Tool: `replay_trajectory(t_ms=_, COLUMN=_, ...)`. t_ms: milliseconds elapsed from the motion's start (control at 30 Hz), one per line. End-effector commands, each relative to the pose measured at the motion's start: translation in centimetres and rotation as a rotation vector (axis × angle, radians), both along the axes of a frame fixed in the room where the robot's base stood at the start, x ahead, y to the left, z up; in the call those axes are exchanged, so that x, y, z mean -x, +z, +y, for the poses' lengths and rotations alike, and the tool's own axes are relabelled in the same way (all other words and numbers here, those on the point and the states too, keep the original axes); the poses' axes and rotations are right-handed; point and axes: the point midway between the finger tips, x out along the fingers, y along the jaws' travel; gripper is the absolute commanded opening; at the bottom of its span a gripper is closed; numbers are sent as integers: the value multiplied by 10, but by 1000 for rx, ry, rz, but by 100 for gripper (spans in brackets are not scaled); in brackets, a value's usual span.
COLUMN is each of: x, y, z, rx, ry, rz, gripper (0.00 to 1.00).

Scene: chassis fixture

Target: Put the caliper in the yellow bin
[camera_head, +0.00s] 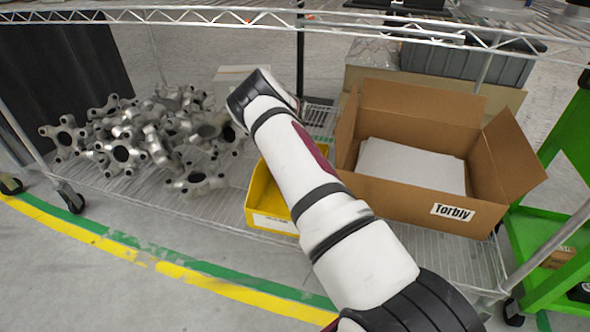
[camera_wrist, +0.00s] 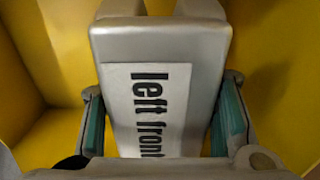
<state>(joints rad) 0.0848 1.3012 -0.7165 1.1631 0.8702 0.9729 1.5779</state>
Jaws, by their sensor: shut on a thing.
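The caliper (camera_wrist: 160,45) is a smooth grey metal part with a white label reading "left front". It shows in the wrist view between the teal pads of my gripper (camera_wrist: 161,118), which is shut on it. Yellow walls of the bin (camera_wrist: 285,60) surround the caliper on the left, right and far side. Whether the caliper touches the bin floor, I cannot tell. In the head view the yellow bin (camera_head: 262,203) stands on the wire shelf, partly covered by my arm. My gripper and the caliper are hidden there.
A heap of grey metal castings (camera_head: 150,135) lies on the wire shelf (camera_head: 130,190) left of the bin. An open cardboard box (camera_head: 400,205) labelled "Torbly" stands to the right. A shelf rail (camera_head: 200,17) crosses above. A green cart (camera_head: 540,215) stands at the far right.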

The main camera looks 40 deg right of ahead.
Motion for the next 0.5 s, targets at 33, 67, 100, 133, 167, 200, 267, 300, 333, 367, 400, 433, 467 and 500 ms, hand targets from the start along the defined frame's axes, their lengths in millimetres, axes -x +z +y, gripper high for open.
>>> replay_trajectory(t_ms=33, x=-1, y=0, z=-1, rx=1, ry=0, rz=-3, gripper=0)
replay_trajectory(t_ms=67, x=-1, y=0, z=-1, rx=2, ry=0, rz=-3, gripper=0)
replay_trajectory(t_ms=100, x=-1, y=-1, z=-1, rx=1, ry=0, rz=-3, gripper=0)
replay_trajectory(t_ms=133, x=-1, y=-1, z=-1, rx=1, ry=0, rz=-3, gripper=0)
replay_trajectory(t_ms=167, x=-1, y=-1, z=-1, rx=1, ry=0, rz=-3, gripper=0)
replay_trajectory(t_ms=200, x=-1, y=-1, z=-1, rx=2, ry=0, rz=-3, gripper=0)
replay_trajectory(t_ms=267, x=0, y=-3, z=0, rx=0, ry=0, rz=0, gripper=62)
replay_trajectory(t_ms=300, x=0, y=-3, z=0, rx=0, ry=0, rz=0, gripper=71)
replay_trajectory(t_ms=333, x=0, y=-3, z=0, rx=0, ry=0, rz=0, gripper=73)
replay_trajectory(t_ms=367, x=0, y=-3, z=0, rx=0, ry=0, rz=0, gripper=73)
replay_trajectory(t_ms=400, x=0, y=-3, z=0, rx=0, ry=0, rz=0, gripper=73)
replay_trajectory(t_ms=433, x=0, y=-3, z=0, rx=0, ry=0, rz=0, gripper=73)
replay_trajectory(t_ms=467, x=0, y=-3, z=0, rx=0, ry=0, rz=0, gripper=73)
replay_trajectory(t_ms=500, x=0, y=-3, z=0, rx=0, ry=0, rz=0, gripper=73)
